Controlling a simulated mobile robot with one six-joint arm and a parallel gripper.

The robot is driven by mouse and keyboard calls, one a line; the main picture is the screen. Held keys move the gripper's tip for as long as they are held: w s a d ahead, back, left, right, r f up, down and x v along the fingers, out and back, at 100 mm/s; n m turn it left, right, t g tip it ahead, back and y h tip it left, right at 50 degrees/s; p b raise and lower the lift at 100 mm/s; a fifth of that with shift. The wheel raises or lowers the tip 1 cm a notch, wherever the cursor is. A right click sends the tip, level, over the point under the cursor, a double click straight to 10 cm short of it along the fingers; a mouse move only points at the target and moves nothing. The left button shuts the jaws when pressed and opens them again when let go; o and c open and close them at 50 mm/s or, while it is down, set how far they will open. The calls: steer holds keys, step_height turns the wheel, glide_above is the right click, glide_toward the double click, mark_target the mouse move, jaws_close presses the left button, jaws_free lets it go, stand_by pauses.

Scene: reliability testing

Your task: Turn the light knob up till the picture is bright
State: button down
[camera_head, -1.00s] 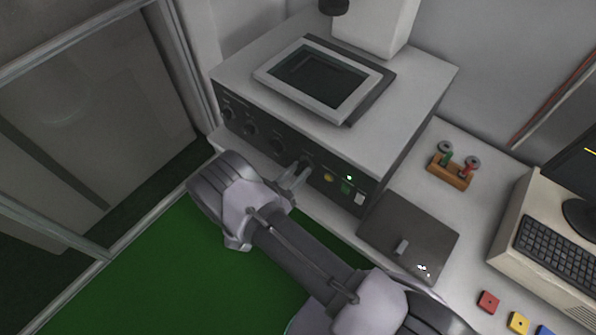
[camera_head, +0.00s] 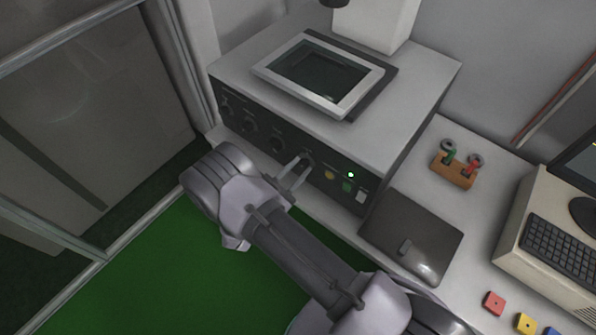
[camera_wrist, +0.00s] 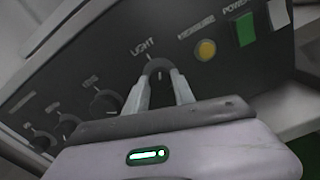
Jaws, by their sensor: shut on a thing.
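The light knob (camera_wrist: 156,67) is a dark round knob under the word LIGHT on the black front panel (camera_wrist: 85,85). My gripper (camera_wrist: 158,78) is shut on it, one light finger on each side. In the head view my gripper (camera_head: 300,164) reaches the panel from the front, and the knob is mostly hidden by the fingers. The picture screen (camera_head: 318,75), in a light frame on top of the grey machine (camera_head: 415,80), looks dark, with only faint detail.
Several other knobs (camera_head: 249,125) sit left on the panel. A yellow button (camera_wrist: 205,50), a green switch (camera_wrist: 245,29) and a white switch sit right. A grey flat box (camera_head: 412,235), a wooden block with spools (camera_head: 453,171) and a keyboard (camera_head: 560,255) are on the bench.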

steer(key=m+b, duration=0.3)
steer(key=m, duration=0.3)
steer(key=shift+f, duration=0.15)
steer(key=m+b, duration=0.3)
steer(key=m, duration=0.3)
steer(key=shift+m, duration=0.4)
steer(key=m+b, duration=0.2)
steer(key=m, duration=0.1)
steer(key=shift+f+m+b, duration=0.1)
steer(key=shift+m+b, duration=0.2)
steer(key=m+b, duration=0.3)
steer(key=shift+m, duration=0.3)
steer(key=m+b, duration=0.2)
steer(key=m, duration=0.1)
steer(key=shift+b, duration=0.4)
steer(key=shift+m+b, duration=0.9)
steer(key=shift+m, duration=0.1)
steer(key=c, duration=1.1)
jaws_free()
